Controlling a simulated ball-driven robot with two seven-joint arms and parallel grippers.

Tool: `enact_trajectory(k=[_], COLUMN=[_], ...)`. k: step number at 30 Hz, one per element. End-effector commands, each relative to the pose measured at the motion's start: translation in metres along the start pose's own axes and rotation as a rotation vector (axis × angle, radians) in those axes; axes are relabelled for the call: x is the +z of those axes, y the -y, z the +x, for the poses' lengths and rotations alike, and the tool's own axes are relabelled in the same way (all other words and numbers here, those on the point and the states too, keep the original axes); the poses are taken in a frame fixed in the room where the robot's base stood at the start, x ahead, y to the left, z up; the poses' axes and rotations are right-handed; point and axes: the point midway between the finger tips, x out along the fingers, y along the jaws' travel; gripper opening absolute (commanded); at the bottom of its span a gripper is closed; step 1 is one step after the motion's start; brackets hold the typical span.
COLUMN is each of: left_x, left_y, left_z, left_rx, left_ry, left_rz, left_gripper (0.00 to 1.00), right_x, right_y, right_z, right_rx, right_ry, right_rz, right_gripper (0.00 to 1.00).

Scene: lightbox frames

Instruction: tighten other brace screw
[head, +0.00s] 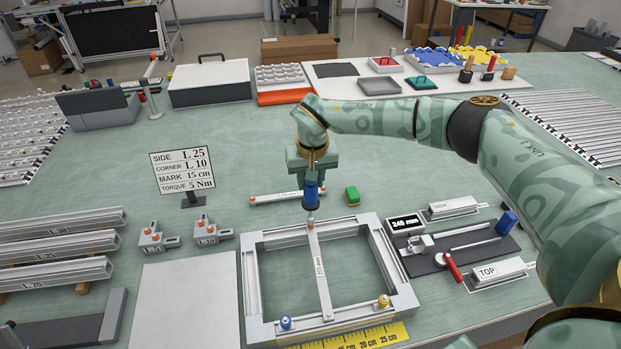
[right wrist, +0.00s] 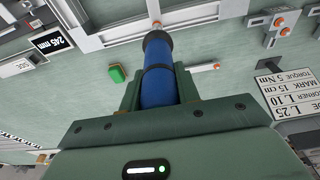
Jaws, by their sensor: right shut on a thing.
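My right gripper (head: 311,177) is shut on a blue driver (head: 311,194), held upright over the far rail of the light metal frame (head: 250,285). The driver's tip meets or nearly meets the far end of the brace (head: 319,270), where the screw is; the screw itself is mostly hidden. The brace crosses the frame from far to near rail. In the right wrist view, the driver (right wrist: 158,80) sits between the fingers of the gripper (right wrist: 157,95), its tip at the rail (right wrist: 115,35). My left gripper is not in view.
A blue-topped piece (head: 286,323) and a yellow-topped piece (head: 384,301) stand on the near corners. A green block (head: 351,196) and a loose bar (head: 272,199) lie behind the frame. A sign (head: 183,170) stands left. A grey panel (head: 190,305) lies left of the frame.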

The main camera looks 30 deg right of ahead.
Motion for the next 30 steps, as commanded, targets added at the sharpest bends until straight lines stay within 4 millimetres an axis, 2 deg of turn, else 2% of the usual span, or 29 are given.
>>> enact_trajectory(k=[30], left_x=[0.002], left_y=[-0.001], left_z=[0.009], left_rx=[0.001], left_ry=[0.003], left_rz=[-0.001], left_gripper=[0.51], right_x=[0.002], right_y=[0.0], right_z=[0.017], right_rx=[-0.001], right_ry=[-0.001], right_rz=[0.0], right_gripper=[0.0])
